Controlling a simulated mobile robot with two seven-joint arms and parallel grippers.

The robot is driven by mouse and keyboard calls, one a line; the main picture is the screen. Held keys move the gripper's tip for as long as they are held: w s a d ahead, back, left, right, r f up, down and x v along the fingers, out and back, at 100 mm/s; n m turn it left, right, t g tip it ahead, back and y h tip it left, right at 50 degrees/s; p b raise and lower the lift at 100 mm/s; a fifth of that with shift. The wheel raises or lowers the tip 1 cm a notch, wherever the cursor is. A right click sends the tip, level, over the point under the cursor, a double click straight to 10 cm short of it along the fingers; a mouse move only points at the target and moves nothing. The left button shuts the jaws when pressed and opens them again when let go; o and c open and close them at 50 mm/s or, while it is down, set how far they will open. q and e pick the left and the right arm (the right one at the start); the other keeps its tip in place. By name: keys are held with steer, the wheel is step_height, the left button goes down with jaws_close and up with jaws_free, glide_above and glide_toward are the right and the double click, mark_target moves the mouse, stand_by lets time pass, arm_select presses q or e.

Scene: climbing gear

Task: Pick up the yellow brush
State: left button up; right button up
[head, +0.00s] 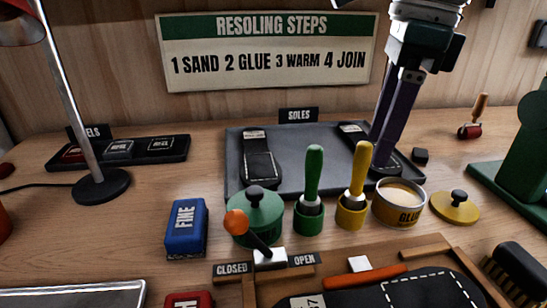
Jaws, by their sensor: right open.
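The yellow brush (361,165) stands nearly upright, tilted slightly right, with its lower end in a yellow holder (351,214). My right gripper (388,165) reaches down from the top right with purple fingers. It is open, and nothing shows between the fingers. Its tips are just right of the yellow brush in the picture, over the right part of the soles tray (300,150), and look apart from the brush. The exact depth gap is hard to tell. My left gripper is not in view.
A green brush (314,168) in a green holder stands left of the yellow one. An open glue tin (399,204) and yellow lid (455,206) are to the right. A green lidded pot (257,214), orange-knobbed lever (236,222) and blue FINE block (186,228) are left.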

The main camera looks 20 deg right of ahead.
mark_target(366, 143)
steer(key=f, duration=0.1)
steer(key=w+f, duration=0.1)
steer(key=f, duration=0.1)
steer(key=a+f, duration=0.1)
steer(key=f, duration=0.1)
steer(key=shift+w+a, duration=0.1)
steer(key=shift+w, duration=0.25)
steer(key=shift+f, duration=0.45)
steer(key=shift+c, duration=0.2)
jaws_close()
